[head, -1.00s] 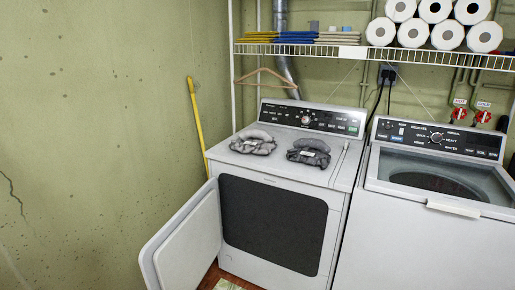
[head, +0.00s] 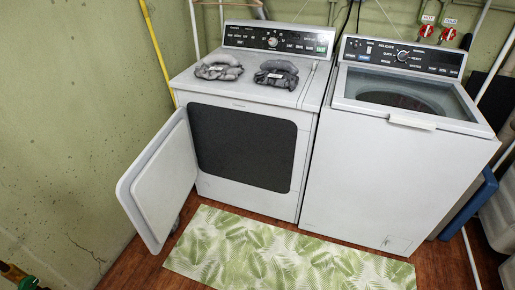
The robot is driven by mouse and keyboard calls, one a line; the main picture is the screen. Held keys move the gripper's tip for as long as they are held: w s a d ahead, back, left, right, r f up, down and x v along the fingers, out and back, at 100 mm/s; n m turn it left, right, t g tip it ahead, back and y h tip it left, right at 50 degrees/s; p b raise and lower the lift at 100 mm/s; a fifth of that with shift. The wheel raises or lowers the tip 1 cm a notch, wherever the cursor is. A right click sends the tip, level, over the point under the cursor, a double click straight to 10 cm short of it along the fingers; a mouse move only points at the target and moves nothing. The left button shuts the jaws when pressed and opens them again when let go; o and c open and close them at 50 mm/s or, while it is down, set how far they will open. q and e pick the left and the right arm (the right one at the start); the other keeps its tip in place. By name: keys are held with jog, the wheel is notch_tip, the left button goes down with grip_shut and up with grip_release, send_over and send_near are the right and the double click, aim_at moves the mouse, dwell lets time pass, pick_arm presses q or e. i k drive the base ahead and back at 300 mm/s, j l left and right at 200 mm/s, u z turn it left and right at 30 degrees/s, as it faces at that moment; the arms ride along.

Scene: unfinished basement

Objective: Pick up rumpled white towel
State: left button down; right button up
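I see no rumpled white towel in the head view. Two rumpled grey cloth bundles lie on top of the white dryer (head: 248,170): a lighter one (head: 219,67) on the left and a darker one (head: 276,74) on the right. Each shows a small pale tag. The dryer's door (head: 160,185) stands open to the left, and its front opening looks dark grey. Neither of my grippers is in view.
A white washer (head: 390,170) with a see-through lid stands right of the dryer. A green leaf-patterned mat (head: 290,262) lies on the wooden floor before them. A yellow pole (head: 157,45) leans at the wall. A blue object (head: 470,207) stands right of the washer.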

aim_at(221, 66)
jog(key=i+j, duration=0.1)
jog(key=i, duration=1.15)
